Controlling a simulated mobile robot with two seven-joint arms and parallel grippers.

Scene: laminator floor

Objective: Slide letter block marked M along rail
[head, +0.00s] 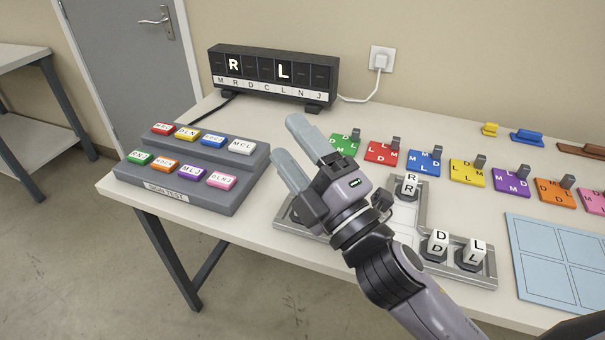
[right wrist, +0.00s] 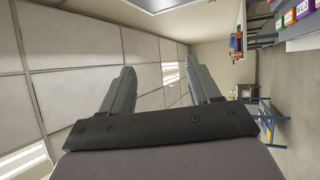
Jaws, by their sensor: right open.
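A grey rail frame (head: 424,215) lies on the table in the head view. White letter blocks stand in it: one marked R (head: 409,186) at the back, one marked D (head: 437,245) at the front, and one marked L (head: 471,254) to its right. I see no block marked M on the rail; my right arm hides part of the rail's left side. My right gripper (head: 288,140) is open and empty, raised above the rail's left end with its fingers pointing to the upper left. The right wrist view shows its two fingers (right wrist: 163,92) apart, with nothing between them.
A grey button panel (head: 187,186) with coloured labelled buttons sits on the left of the table. A black letter display (head: 273,74) showing R and L stands behind it. Coloured lettered tiles (head: 425,162) run along the back right. A light blue gridded mat (head: 560,262) lies front right.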

